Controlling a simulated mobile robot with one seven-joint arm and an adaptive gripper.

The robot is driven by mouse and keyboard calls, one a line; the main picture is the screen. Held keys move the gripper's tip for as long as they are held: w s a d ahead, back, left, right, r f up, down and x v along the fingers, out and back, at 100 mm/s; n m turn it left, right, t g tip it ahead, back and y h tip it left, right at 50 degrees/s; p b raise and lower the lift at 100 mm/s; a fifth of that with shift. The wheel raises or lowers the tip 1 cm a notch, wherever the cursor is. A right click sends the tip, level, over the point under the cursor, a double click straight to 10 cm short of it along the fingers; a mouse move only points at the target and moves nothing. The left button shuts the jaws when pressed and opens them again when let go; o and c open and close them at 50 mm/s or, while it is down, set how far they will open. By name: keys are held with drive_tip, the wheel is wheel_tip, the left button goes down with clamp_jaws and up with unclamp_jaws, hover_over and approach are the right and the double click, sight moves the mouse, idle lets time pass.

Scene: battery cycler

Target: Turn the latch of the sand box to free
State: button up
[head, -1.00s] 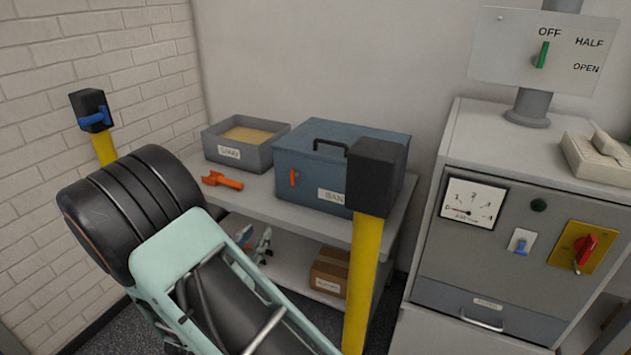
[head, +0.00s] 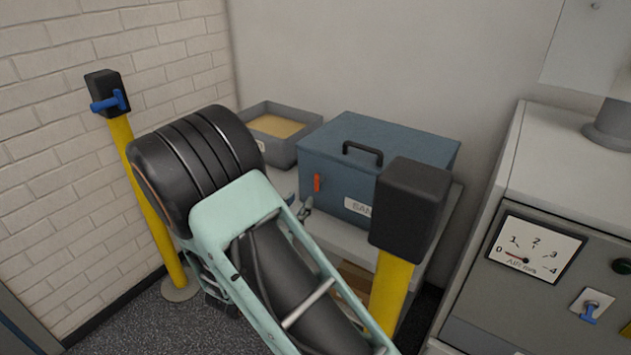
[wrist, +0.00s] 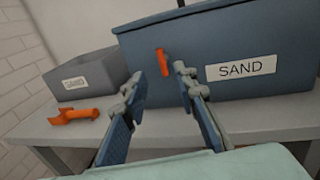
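The blue-grey sand box (head: 395,150) with a closed lid and a dark top handle stands on the bench; it also shows in the wrist view (wrist: 270,45) with a SAND label. Its orange latch (head: 317,182) is on the front face near the left edge and points up and down. In the wrist view the latch (wrist: 165,63) appears between my fingertips, beyond them. My gripper (wrist: 160,79) is open and empty, in front of the box.
An open grey tray of sand (head: 262,148) stands left of the box. A loose orange tool (wrist: 73,115) lies on the bench in front of it. A yellow post with a black head (head: 410,205) stands right of my arm. Another post with a blue handle (head: 140,175) stands left.

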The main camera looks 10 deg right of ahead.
sight(316, 180)
drive_tip(key=b+x, duration=0.2)
drive_tip(key=x, duration=0.7)
drive_tip(key=shift+w+d, duration=0.2)
clamp_jaws()
